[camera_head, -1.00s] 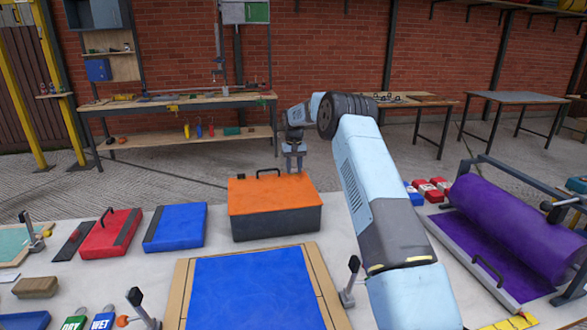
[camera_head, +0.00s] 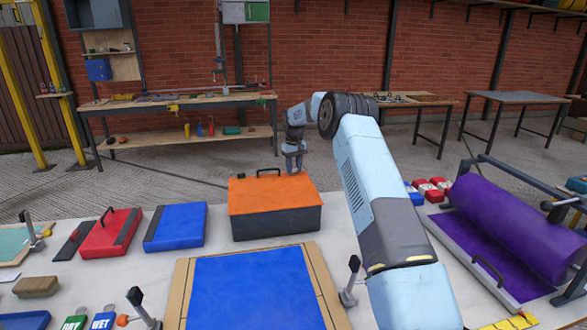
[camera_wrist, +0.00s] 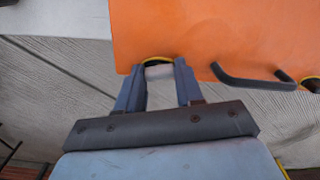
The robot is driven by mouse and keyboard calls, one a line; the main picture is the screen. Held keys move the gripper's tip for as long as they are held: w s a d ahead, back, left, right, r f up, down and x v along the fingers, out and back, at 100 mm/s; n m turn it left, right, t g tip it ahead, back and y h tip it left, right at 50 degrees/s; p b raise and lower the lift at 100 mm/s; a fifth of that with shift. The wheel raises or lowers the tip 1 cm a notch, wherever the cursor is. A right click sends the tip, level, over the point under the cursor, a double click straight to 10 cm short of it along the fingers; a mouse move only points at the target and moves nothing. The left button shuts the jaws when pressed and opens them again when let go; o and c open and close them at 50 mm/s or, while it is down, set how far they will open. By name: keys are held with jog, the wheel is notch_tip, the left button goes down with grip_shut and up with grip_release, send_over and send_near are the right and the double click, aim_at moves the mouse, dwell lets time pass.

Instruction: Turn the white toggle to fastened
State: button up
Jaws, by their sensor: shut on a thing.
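The white toggle (camera_wrist: 158,72) shows in the wrist view at the edge of the orange lid (camera_wrist: 190,35), between my two fingers. A yellow-rimmed dark recess lies right behind it. My gripper (camera_wrist: 158,68) is shut on the toggle. In the head view my gripper (camera_head: 294,165) is at the far edge of the box with the orange lid (camera_head: 270,195) and dark grey body. The toggle is hidden there behind the lid. Which way the toggle is turned cannot be told.
A black handle (camera_wrist: 255,80) stands on the lid, right of my fingers in the wrist view. A blue mat (camera_head: 255,290) lies in front of the box, a blue case (camera_head: 175,227) to its left, and a purple roll (camera_head: 515,230) to the right. Open floor lies behind the box.

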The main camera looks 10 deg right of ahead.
jog(key=n, duration=1.1)
jog(key=shift+n, duration=1.8)
jog(key=shift+d+r, duration=0.1)
jog(key=o, duration=1)
jog(key=shift+o, duration=0.2)
notch_tip(320, 180, up, 14)
jog(key=shift+f, duration=0.25)
